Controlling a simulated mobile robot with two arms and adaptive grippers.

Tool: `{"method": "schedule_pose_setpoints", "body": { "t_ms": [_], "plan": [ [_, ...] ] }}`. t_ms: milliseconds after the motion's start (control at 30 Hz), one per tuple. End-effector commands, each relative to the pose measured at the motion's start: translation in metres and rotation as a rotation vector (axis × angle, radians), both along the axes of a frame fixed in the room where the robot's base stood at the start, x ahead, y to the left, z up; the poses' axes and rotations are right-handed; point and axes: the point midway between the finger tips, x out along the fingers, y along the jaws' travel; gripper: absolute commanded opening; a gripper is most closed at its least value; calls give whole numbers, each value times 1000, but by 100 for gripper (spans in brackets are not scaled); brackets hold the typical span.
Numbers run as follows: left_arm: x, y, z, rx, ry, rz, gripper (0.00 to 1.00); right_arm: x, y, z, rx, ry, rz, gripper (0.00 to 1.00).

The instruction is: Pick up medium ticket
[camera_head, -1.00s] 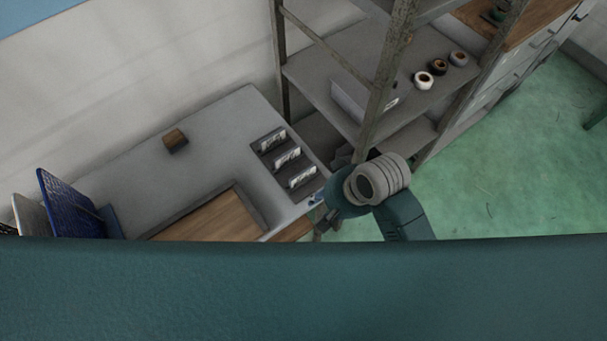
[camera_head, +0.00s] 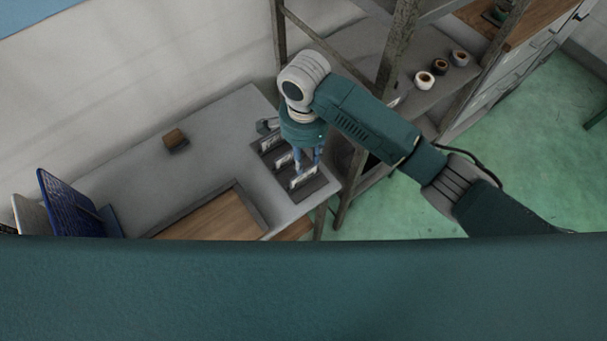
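A dark tray (camera_head: 276,184) lies near the right end of the grey table and holds three white tickets standing upright in a row. They are a back ticket (camera_head: 269,143), a middle ticket (camera_head: 283,159) and a front ticket (camera_head: 301,179). Which one is the medium ticket is hard to tell by size. My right gripper (camera_head: 307,162) points down over the tray's right side, close to the middle and front tickets. Its two bluish fingers look apart, with nothing seen between them. Whether it touches a ticket is unclear. My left gripper is out of view.
A small brown block (camera_head: 175,139) sits on the table. Blue panels (camera_head: 70,203) stand at the left. A metal shelf (camera_head: 395,45) with several tape rolls (camera_head: 424,80) rises close to my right arm.

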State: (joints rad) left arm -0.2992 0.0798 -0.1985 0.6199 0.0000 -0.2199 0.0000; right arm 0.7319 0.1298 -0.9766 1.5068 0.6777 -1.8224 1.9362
Motion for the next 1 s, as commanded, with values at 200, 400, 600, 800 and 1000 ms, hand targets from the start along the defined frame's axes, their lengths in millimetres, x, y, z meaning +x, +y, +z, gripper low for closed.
{"method": "schedule_pose_setpoints", "body": {
  "t_ms": [200, 400, 600, 800, 1000],
  "plan": [
    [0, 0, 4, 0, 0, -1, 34, -1, -1, -35, -2, 2, -2, 32],
    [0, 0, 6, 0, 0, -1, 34, 0, -1, -49, -1, 1, 0, 32],
    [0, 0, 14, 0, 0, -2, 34, 3, -1, -78, -2, 1, 0, 32],
    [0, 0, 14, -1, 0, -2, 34, 3, -1, -96, 1, -2, 0, 32],
    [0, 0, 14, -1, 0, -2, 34, 3, 0, -97, 1, -2, 1, 32]
  ]
}}
